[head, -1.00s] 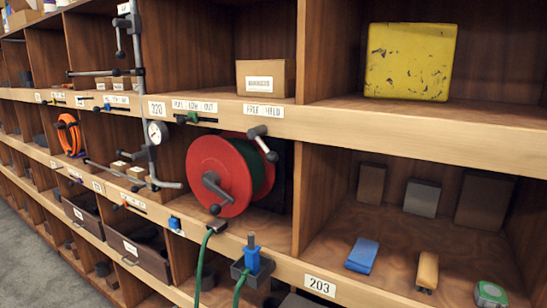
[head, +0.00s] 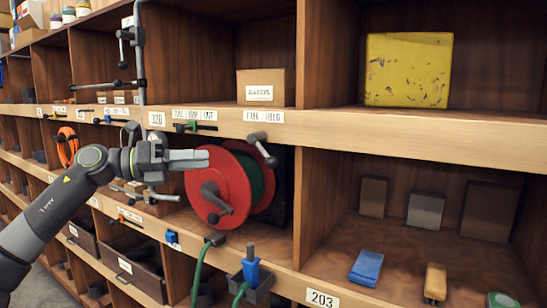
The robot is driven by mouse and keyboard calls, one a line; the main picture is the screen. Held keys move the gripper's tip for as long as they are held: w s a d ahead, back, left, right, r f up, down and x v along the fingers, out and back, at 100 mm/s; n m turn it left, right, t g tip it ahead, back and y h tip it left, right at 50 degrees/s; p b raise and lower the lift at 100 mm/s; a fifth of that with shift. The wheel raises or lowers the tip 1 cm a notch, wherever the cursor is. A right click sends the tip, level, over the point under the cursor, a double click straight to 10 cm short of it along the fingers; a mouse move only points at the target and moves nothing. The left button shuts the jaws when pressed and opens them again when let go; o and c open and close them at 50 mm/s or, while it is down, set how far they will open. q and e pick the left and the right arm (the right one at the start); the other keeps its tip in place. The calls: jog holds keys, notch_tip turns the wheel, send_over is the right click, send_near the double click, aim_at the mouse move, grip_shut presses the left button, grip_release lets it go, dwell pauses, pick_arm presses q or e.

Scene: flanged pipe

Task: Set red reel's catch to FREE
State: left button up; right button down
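The red reel (head: 219,187) sits in a middle cubby, with a dark crank on its front face and green hose on its drum. A dark lever with a grey knob, apparently the catch (head: 263,149), hangs at the reel's upper right, tilted down to the right. A label (head: 264,116) reading FREE and HELD is on the shelf edge above it. My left gripper (head: 207,159) points right, in front of the reel's upper left rim in the picture and left of the catch, apart from it. Its finger gap cannot be made out. My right gripper is out of view.
A green slider (head: 192,126) and crossbar stick out from the shelf edge above my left gripper. Grey pipes with handles (head: 137,60) stand at left. A blue-topped nozzle in a holder (head: 251,272) stands below the reel. The space right of the catch is clear.

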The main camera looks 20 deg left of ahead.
aim_at(263, 154)
pick_arm(q)
jog(key=p+x, duration=0.7)
jog(key=x, duration=0.8)
jog(key=shift+w+d+r, duration=0.1)
jog(key=shift+w+d, duration=0.05)
jog(key=shift+d, duration=0.05)
jog(key=shift+w+d+p, duration=0.4)
jog(key=shift+w+d, duration=0.1)
jog(key=shift+d, duration=0.05)
